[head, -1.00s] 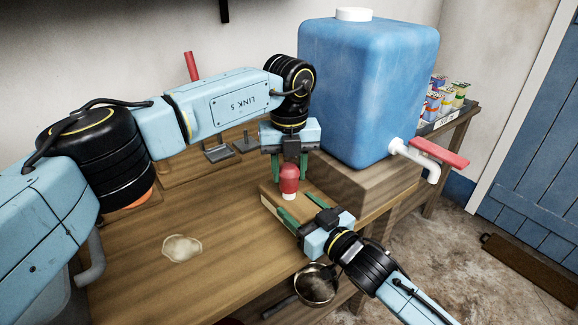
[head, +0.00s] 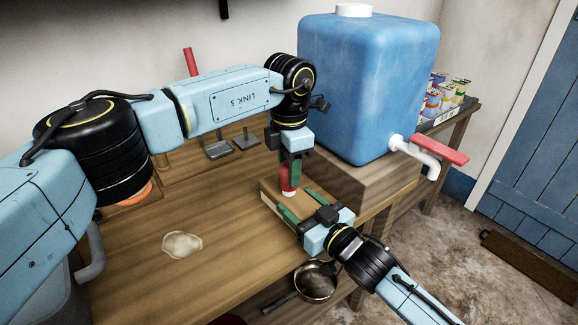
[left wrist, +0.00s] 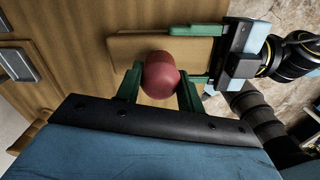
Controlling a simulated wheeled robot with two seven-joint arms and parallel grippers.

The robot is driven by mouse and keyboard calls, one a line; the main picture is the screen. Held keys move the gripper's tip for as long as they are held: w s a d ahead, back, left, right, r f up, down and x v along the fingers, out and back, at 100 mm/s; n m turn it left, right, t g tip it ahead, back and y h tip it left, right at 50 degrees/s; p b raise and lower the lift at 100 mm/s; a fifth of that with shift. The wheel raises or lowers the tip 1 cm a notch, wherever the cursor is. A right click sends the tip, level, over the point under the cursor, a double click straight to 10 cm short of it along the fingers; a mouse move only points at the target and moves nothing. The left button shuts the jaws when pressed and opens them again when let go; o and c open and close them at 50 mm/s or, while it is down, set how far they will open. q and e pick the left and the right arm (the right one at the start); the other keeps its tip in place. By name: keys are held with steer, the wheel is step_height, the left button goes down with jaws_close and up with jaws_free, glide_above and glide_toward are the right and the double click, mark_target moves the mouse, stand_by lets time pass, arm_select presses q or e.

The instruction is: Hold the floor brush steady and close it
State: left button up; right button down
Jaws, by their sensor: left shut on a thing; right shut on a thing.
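A flat light-brown wooden block (head: 270,204), seemingly the floor brush, lies by the bench's right edge; I see no bristles. My right gripper (head: 293,199) comes from the lower right, shut on the block, one finger along each side. Whether the red piece is seated on the block is hidden.
A big blue water tank (head: 365,85) on a wooden stand is close behind and right of the grippers. Its white tap has a red lever (head: 440,151). A pale puddle (head: 182,245) lies on the bench. A pan (head: 316,282) is below the front edge.

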arm_select(q)
steer(key=m, duration=0.3)
steer(key=shift+m, duration=0.4)
steer(key=m, duration=0.3)
steer(key=shift+m, duration=0.4)
steer(key=m, duration=1.4)
steer(key=shift+m, duration=0.3)
steer(key=m, duration=0.3)
steer(key=shift+m, duration=0.3)
steer(key=m, duration=0.5)
steer(key=o, duration=1)
steer(key=shift+c, duration=0.2)
